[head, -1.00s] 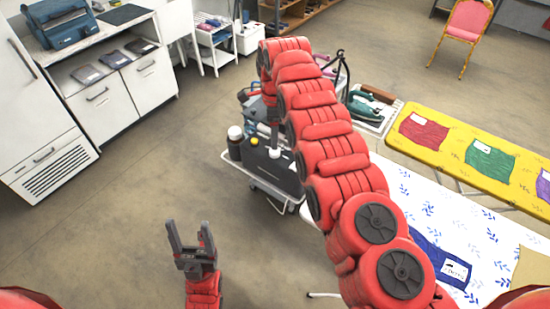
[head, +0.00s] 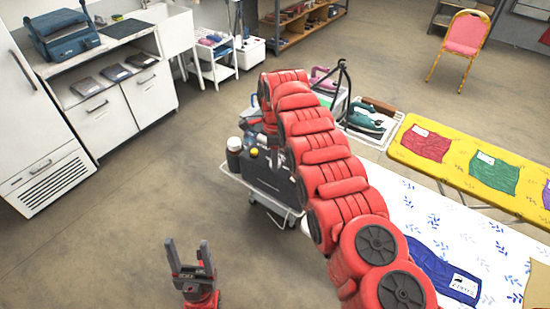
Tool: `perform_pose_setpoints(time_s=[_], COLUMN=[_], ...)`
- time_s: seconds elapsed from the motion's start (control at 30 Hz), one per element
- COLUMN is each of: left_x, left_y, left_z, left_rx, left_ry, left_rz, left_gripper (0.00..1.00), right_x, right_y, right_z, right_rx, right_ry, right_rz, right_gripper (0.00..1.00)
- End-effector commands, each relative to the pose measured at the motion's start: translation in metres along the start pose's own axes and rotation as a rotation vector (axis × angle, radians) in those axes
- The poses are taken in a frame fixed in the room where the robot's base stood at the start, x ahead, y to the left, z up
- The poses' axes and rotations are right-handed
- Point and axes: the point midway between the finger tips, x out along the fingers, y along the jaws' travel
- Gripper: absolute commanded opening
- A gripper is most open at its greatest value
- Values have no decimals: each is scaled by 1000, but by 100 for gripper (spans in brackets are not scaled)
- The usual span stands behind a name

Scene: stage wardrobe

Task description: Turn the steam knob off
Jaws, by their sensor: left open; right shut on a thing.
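A black steam unit (head: 265,178) sits on a low white cart in the middle of the head view. My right arm reaches over from the lower right and bends down onto it. My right gripper (head: 273,146) is at the top of the unit, shut on what seems to be the steam knob. The knob itself is covered by the gripper and arm, so its setting cannot be read. My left gripper (head: 188,254) is open and empty, pointing up over the bare floor, well apart from the cart.
A white patterned ironing board (head: 425,205) and a yellow one (head: 460,168) lie to the right. A teal iron (head: 365,120) rests behind. White cabinets (head: 110,112) stand left. The left floor is clear.

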Motion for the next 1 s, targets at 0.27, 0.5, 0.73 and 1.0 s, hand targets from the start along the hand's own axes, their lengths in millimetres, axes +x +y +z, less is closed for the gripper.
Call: perform_pose_setpoints(time_s=[0.27,0.5,0.73,1.0], left_x=[-1,-11,-24,-28], left_y=[0,1,1,1], left_z=[0,2,4,5], left_rx=[0,0,0,0], left_ry=[0,0,0,0], left_rz=[0,0,0,0], left_gripper=[64,64,64,64], right_x=[0,1,2,0], right_y=[0,-1,-1,-1], right_z=[0,0,0,0], right_rx=[-8,-87,-259,-515], right_ry=[0,-1,-1,-2], right_rz=[-1,-2,-3,-3], right_gripper=[0,0,0,0])
